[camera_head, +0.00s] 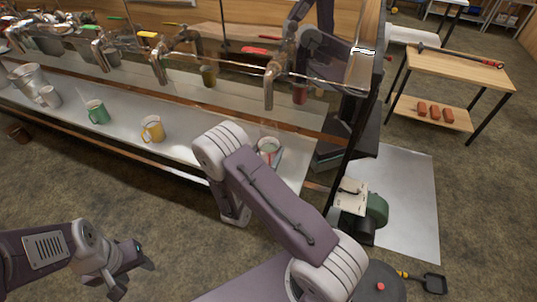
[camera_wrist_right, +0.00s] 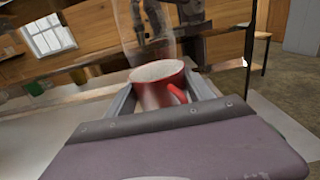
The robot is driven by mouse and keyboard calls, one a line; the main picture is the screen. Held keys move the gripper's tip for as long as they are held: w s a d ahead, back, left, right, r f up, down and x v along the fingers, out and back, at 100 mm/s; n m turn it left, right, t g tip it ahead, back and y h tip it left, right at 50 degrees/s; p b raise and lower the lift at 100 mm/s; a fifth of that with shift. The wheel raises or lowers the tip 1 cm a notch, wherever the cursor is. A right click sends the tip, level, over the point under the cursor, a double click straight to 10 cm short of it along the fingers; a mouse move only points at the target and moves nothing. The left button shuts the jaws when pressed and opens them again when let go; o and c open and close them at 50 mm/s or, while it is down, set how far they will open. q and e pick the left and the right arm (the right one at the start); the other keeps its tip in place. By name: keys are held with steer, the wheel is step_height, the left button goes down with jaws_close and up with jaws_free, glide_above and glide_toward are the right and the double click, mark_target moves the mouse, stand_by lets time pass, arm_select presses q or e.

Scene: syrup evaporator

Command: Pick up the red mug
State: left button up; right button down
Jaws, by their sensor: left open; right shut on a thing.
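The red mug (camera_wrist_right: 158,92) is between the fingers of my right gripper (camera_wrist_right: 162,98) in the right wrist view. It is upright, its handle faces right and its top shows pale contents or a pale inside. Wispy steam rises above it. In the head view the mug (camera_head: 268,146) is at the right end of the long shelf, partly hidden by my right arm. I cannot tell whether its base touches the shelf. My left gripper (camera_head: 132,279) is open and empty above the floor at the lower left.
A green machine (camera_head: 374,211) and a wooden table (camera_head: 460,69) are at the right.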

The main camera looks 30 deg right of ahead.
steer(key=s+d+r+p, duration=0.7)
steer(key=s+p, duration=0.1)
steer(key=s, duration=0.1)
steer(key=shift+d+r, duration=0.2)
steer(key=shift+r, duration=0.1)
stand_by(0.4)
